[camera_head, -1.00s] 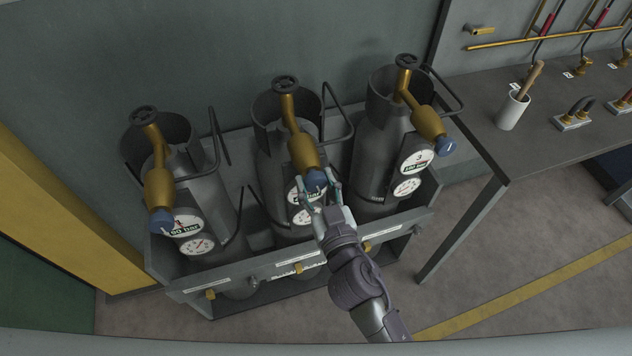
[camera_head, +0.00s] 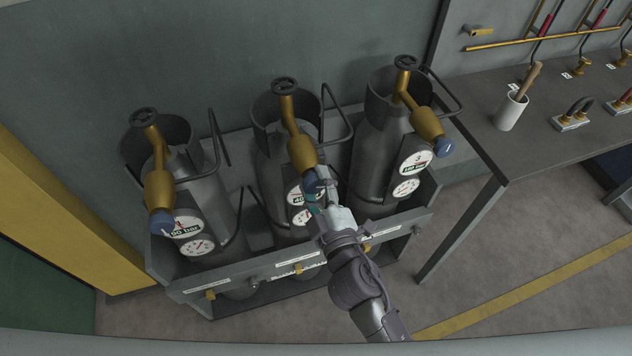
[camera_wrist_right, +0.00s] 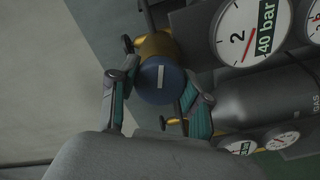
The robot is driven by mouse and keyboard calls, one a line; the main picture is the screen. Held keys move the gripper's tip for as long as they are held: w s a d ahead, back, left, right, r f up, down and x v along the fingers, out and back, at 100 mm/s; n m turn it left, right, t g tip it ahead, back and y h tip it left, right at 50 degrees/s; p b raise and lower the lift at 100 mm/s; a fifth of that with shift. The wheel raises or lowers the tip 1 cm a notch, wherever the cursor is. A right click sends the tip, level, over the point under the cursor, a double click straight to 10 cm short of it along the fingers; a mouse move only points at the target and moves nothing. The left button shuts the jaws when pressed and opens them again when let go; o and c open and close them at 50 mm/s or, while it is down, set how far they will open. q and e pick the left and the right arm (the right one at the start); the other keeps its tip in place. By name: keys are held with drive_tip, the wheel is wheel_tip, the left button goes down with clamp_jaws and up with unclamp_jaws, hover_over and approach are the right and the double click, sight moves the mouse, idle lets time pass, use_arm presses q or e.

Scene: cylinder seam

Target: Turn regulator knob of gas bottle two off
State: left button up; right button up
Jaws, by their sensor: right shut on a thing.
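Gas bottle two (camera_head: 272,170) is the middle of three grey bottles in the head view. Its brass regulator (camera_head: 301,150) ends in a blue knob (camera_head: 311,182). In the right wrist view the blue knob (camera_wrist_right: 161,82) shows a white line mark, and a gauge (camera_wrist_right: 252,35) labelled 2 and 40 bar is beside it. My right gripper (camera_head: 322,188) is shut on the blue knob, with one finger on each side of it in the right wrist view (camera_wrist_right: 160,98). It partly covers the gauges in the head view. My left gripper is not in view.
Bottle one (camera_head: 205,190) at left and bottle three (camera_head: 378,150) at right have similar blue knobs. A grey rack (camera_head: 230,275) holds the bottles. A bench (camera_head: 480,150) with a white cup (camera_head: 511,111) stands at right.

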drive_tip(key=n, duration=0.5)
drive_tip(key=shift+r+n+p, duration=0.1)
drive_tip(key=shift+n+p, duration=0.2)
drive_tip(key=n+p, duration=0.1)
drive_tip(key=n, duration=0.4)
drive_tip(key=shift+n, duration=0.3)
drive_tip(key=n+p, duration=0.2)
drive_tip(key=n, duration=0.4)
drive_tip(key=n+p, duration=0.1)
drive_tip(key=n, duration=0.3)
drive_tip(key=shift+n+p, duration=0.4)
drive_tip(key=o, duration=1.2)
drive_tip(key=shift+s, duration=0.1)
